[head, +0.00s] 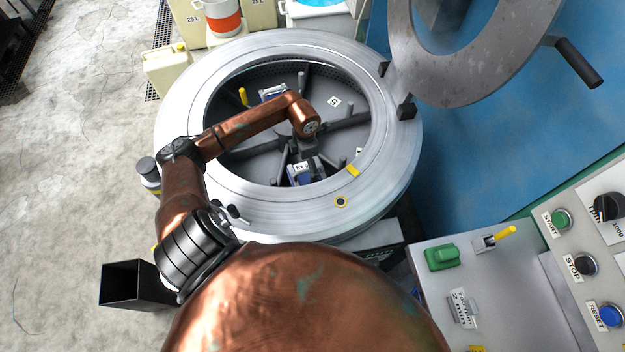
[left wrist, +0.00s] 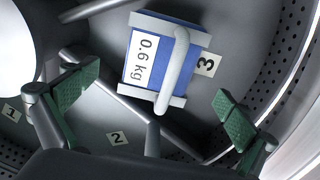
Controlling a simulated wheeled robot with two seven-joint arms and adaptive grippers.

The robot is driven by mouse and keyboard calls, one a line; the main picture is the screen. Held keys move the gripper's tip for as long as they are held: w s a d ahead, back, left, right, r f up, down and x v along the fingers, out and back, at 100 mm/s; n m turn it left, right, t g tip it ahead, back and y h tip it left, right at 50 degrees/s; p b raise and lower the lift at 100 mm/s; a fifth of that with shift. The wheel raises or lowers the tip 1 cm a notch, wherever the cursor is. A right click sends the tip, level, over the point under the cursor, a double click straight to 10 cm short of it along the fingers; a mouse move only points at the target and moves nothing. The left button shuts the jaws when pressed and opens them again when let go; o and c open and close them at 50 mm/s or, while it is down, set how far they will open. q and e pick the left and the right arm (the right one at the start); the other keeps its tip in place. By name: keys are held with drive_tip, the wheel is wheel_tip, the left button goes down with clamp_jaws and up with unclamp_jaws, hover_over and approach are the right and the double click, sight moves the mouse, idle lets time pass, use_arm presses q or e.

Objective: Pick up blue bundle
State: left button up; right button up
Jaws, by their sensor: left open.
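A blue bundle (left wrist: 165,62) with a white "0.6 kg" label and a grey frame with a handle lies in the drum in the left wrist view, beside the number 3 plate. My left gripper (left wrist: 156,102) is open, its green-padded fingers apart, with the bundle ahead, off toward the picture's top; no contact shows. In the head view my left gripper (head: 303,152) reaches down into the drum (head: 180,140), over a blue bundle (head: 300,174) that it partly hides. Another blue item (head: 272,92) lies at the drum's far side. My right gripper is out of view.
The drum's inside is split by dark radial ribs (head: 345,122). A raised round lid (head: 455,90) stands at the upper right. A control panel (head: 580,240) is at the right. Canisters (head: 168,70) stand behind the drum, and a black open box (head: 133,285) is at lower left.

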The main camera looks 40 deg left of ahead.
sight(307, 177)
use_arm(q)
wheel_tip(307, 177, down, 2)
drive_tip(key=shift+f+b, duration=0.1)
drive_tip(key=shift+b, duration=0.3)
wheel_tip(307, 177, down, 2)
drive_tip(key=shift+f, duration=0.1)
wheel_tip(307, 177, down, 5)
drive_tip(key=shift+w+f+b, duration=0.1)
drive_tip(key=shift+f+b, duration=0.05)
drive_tip(key=shift+b, duration=0.45)
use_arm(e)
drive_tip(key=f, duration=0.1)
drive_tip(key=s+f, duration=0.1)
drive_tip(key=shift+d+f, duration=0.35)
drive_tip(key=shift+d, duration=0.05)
use_arm(q)
drive_tip(key=shift+c, duration=0.6)
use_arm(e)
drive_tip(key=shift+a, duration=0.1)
use_arm(q)
drive_tip(key=c, duration=1.3)
drive_tip(key=shift+c, duration=0.8)
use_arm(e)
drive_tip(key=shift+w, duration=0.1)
